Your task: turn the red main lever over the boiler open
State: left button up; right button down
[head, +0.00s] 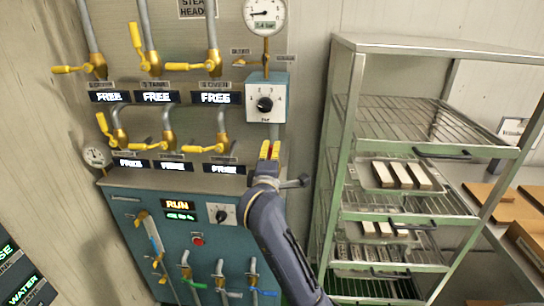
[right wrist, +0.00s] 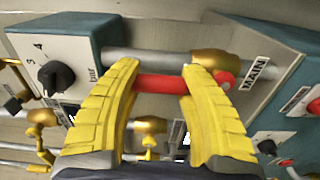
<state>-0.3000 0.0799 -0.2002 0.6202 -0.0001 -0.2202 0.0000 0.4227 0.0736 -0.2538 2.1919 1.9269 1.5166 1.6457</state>
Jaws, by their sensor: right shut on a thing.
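The red main lever (right wrist: 160,84) shows in the right wrist view as a red bar between the two yellow fingers of my right gripper (right wrist: 163,68). Its red hub (right wrist: 224,79) sits at a brass valve body (right wrist: 213,60) beside the MAIN label (right wrist: 258,73). The lever looks roughly parallel to the grey pipe (right wrist: 145,58) behind it. In the head view my right gripper (head: 269,150) is above the top right of the blue boiler (head: 130,223), shut on the lever, which is mostly hidden there. My left gripper is not in view.
A grey-blue box with a black bar knob (head: 265,104) is just above my right gripper. Yellow-handled valves (head: 138,38) and FREE displays (head: 156,97) fill the panel to the left. A metal rack (head: 345,130) with trays stands close on the right.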

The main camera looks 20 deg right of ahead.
jog(key=c, duration=0.6)
grip_release()
jog(key=shift+c, duration=0.2)
jog(key=v, duration=1.2)
